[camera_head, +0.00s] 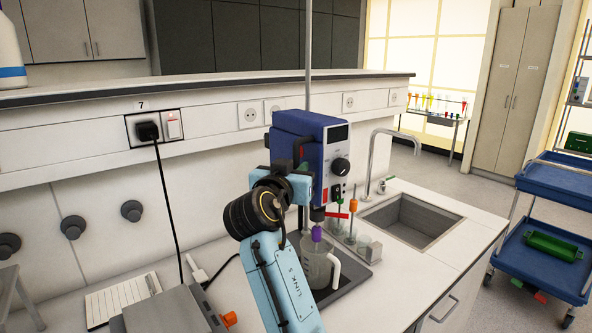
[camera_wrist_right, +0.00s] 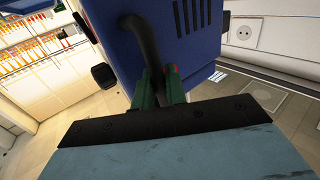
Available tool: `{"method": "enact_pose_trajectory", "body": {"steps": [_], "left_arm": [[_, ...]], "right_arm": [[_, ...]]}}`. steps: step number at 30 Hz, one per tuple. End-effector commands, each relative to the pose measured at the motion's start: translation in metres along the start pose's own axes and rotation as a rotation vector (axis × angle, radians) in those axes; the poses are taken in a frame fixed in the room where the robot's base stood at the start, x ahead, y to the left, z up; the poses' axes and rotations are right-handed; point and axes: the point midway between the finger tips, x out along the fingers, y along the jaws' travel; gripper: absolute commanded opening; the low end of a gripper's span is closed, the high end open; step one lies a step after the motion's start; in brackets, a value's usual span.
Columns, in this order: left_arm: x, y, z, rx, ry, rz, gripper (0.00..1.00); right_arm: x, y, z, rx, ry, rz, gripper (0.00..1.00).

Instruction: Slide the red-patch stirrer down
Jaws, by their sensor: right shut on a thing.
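The blue stirrer (camera_head: 308,123) hangs on a thin upright rod (camera_head: 308,60) over the bench, with a black knob and dark display on its front. In the right wrist view the stirrer's blue body (camera_wrist_right: 200,45) is close ahead. My right gripper (camera_wrist_right: 159,84) is shut on its black curved handle (camera_wrist_right: 146,45), green fingers on either side. In the head view my wrist hides part of the stirrer's left side. My left gripper is out of view.
A grey device (camera_head: 170,311) and a keyboard (camera_head: 120,300) are at the lower left. A raised ledge (camera_head: 200,82) runs behind.

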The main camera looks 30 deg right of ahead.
Motion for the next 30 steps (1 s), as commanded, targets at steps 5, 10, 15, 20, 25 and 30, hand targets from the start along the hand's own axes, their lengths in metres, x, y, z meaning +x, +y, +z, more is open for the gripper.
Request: {"method": "enact_pose_trajectory", "body": {"steps": [5,10,15,20,25,30], "left_arm": [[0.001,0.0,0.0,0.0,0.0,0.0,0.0],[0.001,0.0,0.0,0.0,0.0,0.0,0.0],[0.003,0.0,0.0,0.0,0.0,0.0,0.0],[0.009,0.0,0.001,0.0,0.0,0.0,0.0],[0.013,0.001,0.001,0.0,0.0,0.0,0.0],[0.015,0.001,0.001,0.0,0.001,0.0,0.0]], "right_arm": [[0.0,-0.001,0.009,-0.008,-0.02,0.001,0.19],[0.0,0.0,0.006,-0.006,-0.014,0.001,0.19],[-0.01,-0.001,0.006,-0.004,-0.011,-0.002,0.19],[-0.037,-0.002,0.008,-0.002,-0.015,-0.003,0.19],[-0.062,-0.001,0.008,-0.005,-0.017,-0.002,0.19],[-0.075,-0.001,0.007,-0.007,-0.016,0.0,0.19]]}}
